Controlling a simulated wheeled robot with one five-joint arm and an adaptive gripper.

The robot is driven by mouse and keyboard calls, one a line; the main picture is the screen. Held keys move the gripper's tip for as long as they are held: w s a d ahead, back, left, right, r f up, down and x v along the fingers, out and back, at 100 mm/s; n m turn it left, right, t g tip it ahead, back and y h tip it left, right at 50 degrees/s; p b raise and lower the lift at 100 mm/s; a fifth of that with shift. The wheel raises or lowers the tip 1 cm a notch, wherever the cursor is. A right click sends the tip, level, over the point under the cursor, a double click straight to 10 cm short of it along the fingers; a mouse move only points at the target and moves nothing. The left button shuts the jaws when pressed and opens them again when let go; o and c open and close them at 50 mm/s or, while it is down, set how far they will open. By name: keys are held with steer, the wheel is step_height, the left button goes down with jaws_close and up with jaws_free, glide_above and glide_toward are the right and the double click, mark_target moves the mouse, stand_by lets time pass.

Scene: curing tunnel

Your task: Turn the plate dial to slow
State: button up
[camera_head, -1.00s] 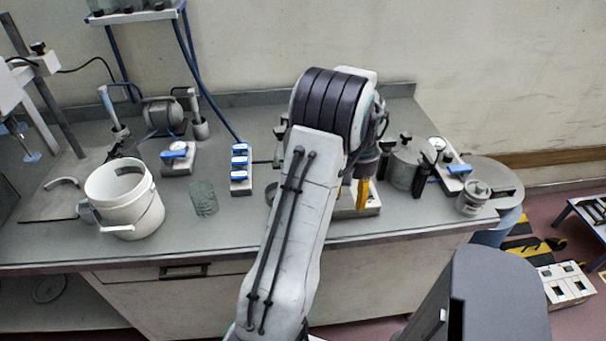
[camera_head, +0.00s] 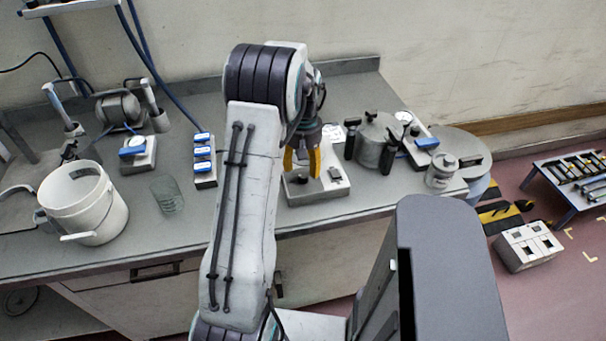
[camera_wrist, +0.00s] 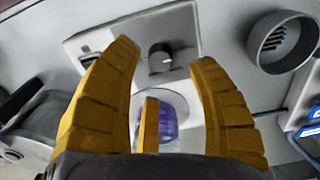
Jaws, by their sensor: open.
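The plate unit (camera_head: 322,192) is a pale box on the bench, right of centre and under my gripper. Its dial (camera_wrist: 160,58) is a small dark round knob with a light mark, seen in the wrist view on the pale panel; I cannot read its setting. A small switch (camera_wrist: 85,49) is on the same panel, left of the dial. My gripper (camera_wrist: 165,60) has yellow fingers spread on either side of the dial in that view, holding nothing. In the head view my gripper (camera_head: 301,168) hangs over the plate unit. Contact with the dial cannot be told.
A lidded metal pot (camera_head: 376,145) stands right of the gripper, with a small jar (camera_head: 440,170) beyond. A blue-switched strip (camera_head: 203,160), a glass beaker (camera_head: 167,194) and a white bucket (camera_head: 85,205) are to the left. A grey cup (camera_wrist: 283,42) shows in the wrist view.

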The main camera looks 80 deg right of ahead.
mark_target(303, 175)
steer(key=shift+f, duration=2.2)
jaws_close()
